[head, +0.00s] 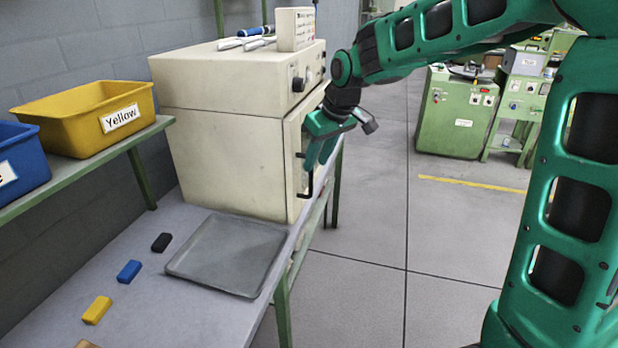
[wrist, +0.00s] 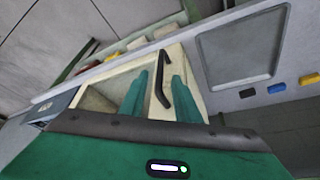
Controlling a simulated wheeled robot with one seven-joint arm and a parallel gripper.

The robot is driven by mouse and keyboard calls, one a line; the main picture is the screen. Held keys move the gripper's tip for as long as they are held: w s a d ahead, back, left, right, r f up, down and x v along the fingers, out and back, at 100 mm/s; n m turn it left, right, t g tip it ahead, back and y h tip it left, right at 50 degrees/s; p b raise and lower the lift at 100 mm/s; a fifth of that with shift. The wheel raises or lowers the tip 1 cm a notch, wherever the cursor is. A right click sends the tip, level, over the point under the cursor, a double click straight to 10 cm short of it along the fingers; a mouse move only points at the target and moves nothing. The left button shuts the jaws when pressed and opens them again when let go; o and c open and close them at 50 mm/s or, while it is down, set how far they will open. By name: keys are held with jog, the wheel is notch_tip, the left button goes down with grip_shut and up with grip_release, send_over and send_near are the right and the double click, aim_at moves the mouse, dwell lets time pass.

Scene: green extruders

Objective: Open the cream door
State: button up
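The cream door (head: 293,160) is on the right-facing front of a cream oven (head: 220,150) on the bench. It looks closed in the head view, though my gripper covers part of it. Its black bar handle (head: 305,185) also shows in the wrist view (wrist: 162,85), in front of the cream door face (wrist: 190,68). My green gripper (head: 313,160) is at the handle, pointing down. In the wrist view its two fingers (wrist: 157,98) are apart, with the handle showing in the gap between them. I cannot tell whether a finger touches the handle.
A grey tray (head: 225,255) lies on the bench before the oven. Black (head: 161,242), blue (head: 129,271) and yellow (head: 97,310) blocks lie left of it. Yellow (head: 85,115) and blue (head: 20,160) bins stand on a shelf. The floor (head: 370,220) right of the oven is clear.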

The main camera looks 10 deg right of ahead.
aim_at(311, 192)
jog(key=x, duration=0.7)
jog(key=shift+f, duration=0.15)
grip_shut()
